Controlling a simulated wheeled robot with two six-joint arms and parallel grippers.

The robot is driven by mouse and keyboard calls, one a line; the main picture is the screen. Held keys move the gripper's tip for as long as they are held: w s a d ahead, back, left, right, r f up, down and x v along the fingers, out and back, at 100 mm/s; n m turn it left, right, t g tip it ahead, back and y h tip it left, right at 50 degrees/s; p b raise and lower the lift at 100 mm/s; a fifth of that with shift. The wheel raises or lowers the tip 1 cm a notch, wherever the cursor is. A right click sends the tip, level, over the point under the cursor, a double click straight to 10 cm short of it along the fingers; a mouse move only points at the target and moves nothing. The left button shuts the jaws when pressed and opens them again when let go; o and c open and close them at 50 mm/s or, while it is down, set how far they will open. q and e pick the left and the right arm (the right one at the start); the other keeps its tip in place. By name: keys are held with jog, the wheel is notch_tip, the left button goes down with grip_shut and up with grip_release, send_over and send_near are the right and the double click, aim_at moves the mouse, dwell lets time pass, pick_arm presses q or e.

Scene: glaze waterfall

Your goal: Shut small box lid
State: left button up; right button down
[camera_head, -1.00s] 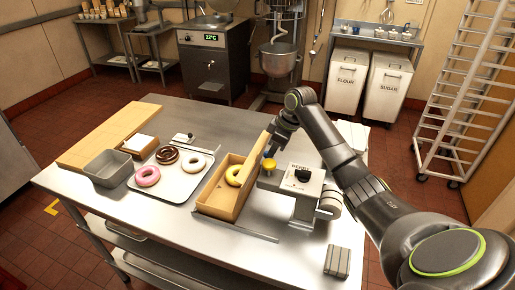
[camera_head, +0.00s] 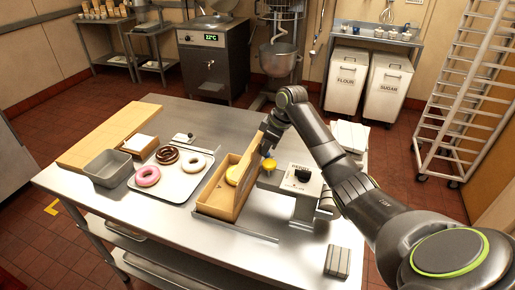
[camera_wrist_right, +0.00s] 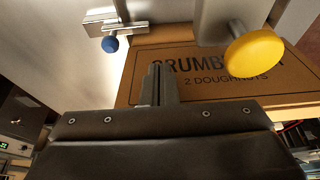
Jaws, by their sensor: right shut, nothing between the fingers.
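The small tan box (camera_head: 213,193) stands on the steel table, with a yellow-iced doughnut (camera_head: 234,174) partly visible inside. Its lid (camera_head: 248,157) is raised and tilted over the box's right side, so the box is partly open. In the right wrist view the lid's printed face (camera_wrist_right: 205,65) reads "2 DOUGHNUTS". My right gripper (camera_head: 266,149) is shut and empty at the lid's outer, right side; its closed fingers also show against the printed face in the wrist view (camera_wrist_right: 156,84). Whether they touch is hard to tell. My left gripper is not in view.
A grey machine with a yellow knob (camera_head: 269,164) stands close right of the box. A tray (camera_head: 182,186) with several doughnuts lies to the left, beside a grey metal pan (camera_head: 108,168). A small grey block (camera_head: 337,261) sits at the front right. The front middle table is clear.

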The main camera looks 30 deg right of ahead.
jog(key=w+a, duration=0.4)
jog(key=w, duration=0.1)
jog(key=shift+a+b, duration=0.2)
jog(key=shift+b, duration=0.15)
dwell(0.7)
jog(key=shift+w+r, duration=0.1)
dwell(0.5)
notch_tip(320, 180, up, 6)
jog(key=p, duration=0.6)
jog(key=shift+p, duration=0.4)
jog(key=shift+f, duration=0.2)
